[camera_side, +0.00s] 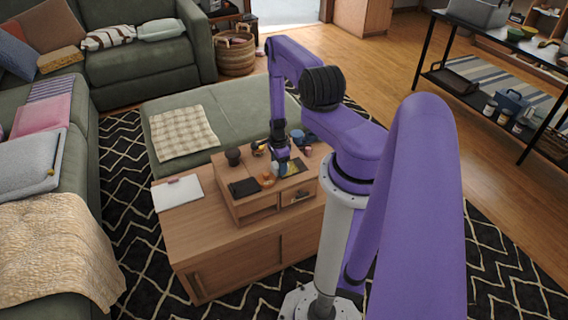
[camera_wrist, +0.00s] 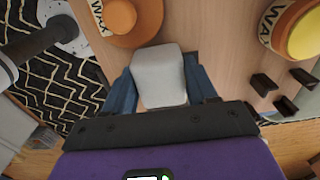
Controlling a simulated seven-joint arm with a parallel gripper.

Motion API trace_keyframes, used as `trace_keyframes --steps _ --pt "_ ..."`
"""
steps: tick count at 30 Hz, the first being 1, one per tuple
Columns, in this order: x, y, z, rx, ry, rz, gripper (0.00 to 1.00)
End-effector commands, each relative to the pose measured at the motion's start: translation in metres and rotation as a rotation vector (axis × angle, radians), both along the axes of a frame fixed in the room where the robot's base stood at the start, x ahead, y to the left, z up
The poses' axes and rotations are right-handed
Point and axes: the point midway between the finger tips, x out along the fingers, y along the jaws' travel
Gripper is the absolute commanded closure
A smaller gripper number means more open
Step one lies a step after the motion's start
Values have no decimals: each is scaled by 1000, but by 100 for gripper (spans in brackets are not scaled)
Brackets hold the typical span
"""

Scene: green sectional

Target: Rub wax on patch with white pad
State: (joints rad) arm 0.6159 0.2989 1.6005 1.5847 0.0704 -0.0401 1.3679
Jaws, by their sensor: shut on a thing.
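My gripper (camera_wrist: 163,82) is shut on the white pad (camera_wrist: 160,72), a blocky pale piece between its two blue fingers in the wrist view. In the side view my gripper (camera_side: 281,170) is low over the small wooden unit on the table, and the pad cannot be made out there. An orange wax tin (camera_wrist: 132,20) lies beyond the pad at the upper left of the wrist view. A second tin, marked WAX, with yellow wax (camera_wrist: 303,36) inside, is at the upper right. I cannot pick out the patch for sure, or tell whether the pad touches the surface.
A white clipboard-like sheet (camera_side: 178,193) lies on the table's left. Dark blocks (camera_wrist: 274,92) show at the right of the wrist view.

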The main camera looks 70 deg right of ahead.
Motion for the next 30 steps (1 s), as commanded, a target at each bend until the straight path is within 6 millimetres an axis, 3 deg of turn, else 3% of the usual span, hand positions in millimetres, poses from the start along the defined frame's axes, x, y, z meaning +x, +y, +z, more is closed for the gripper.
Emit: trace_keyframes --steps 30 --pt "-52 -58 1 -4 -2 -5 67"
